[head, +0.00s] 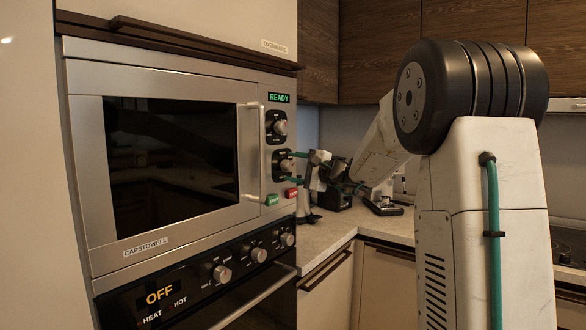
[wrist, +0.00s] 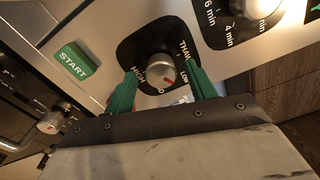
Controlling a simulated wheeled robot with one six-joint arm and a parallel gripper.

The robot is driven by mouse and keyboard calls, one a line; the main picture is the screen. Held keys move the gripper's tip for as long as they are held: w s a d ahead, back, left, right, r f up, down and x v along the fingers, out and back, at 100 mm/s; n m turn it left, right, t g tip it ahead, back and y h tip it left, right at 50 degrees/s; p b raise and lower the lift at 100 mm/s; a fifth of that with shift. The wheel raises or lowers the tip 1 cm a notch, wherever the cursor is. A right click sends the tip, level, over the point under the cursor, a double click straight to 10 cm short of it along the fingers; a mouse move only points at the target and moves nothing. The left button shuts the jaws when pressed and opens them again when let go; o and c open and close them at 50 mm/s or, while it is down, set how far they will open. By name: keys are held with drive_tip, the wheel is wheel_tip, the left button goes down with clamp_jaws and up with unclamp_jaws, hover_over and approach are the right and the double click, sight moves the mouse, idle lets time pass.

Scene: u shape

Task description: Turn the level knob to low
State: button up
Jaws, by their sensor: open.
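The level knob (wrist: 160,69) is a silver dial on a black plate, with THAW, LOW and HIGH printed around it and another label partly hidden. Its red mark points to the lower right in the wrist view, toward the side where LOW is printed; the exact setting is hard to tell. In the head view the knob (head: 286,165) is the lower one on the microwave's panel. My gripper (head: 296,167) is open, with a green finger on either side of the knob in the wrist view. I cannot tell whether the fingers touch it.
The timer knob (head: 279,124) is above, under a green READY display (head: 279,98). Green START (head: 271,199) and red (head: 291,193) buttons sit below. The microwave's door handle (head: 251,155) stands out close left. An oven panel (head: 197,280) with knobs is underneath; a counter (head: 325,232) is right.

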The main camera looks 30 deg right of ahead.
drive_tip(key=v, duration=0.6)
drive_tip(key=shift+s, duration=0.3)
drive_tip(key=s+a+f+n+g+y, duration=0.2)
drive_tip(key=s+a+f+n+g, duration=0.5)
drive_tip(key=s+a+f+g, duration=0.7)
drive_tip(key=s+a+f+n+g+h, duration=0.1)
drive_tip(key=s+a+n+h, duration=0.3)
drive_tip(key=s, duration=0.8)
drive_tip(key=s+a+f+n+h, duration=0.2)
drive_tip(key=s+a+n+h, duration=0.2)
drive_tip(key=s, duration=0.8)
drive_tip(key=shift+a+f+n+g, duration=0.4)
drive_tip(key=shift+a+n, duration=0.65)
drive_tip(key=shift+n, duration=0.05)
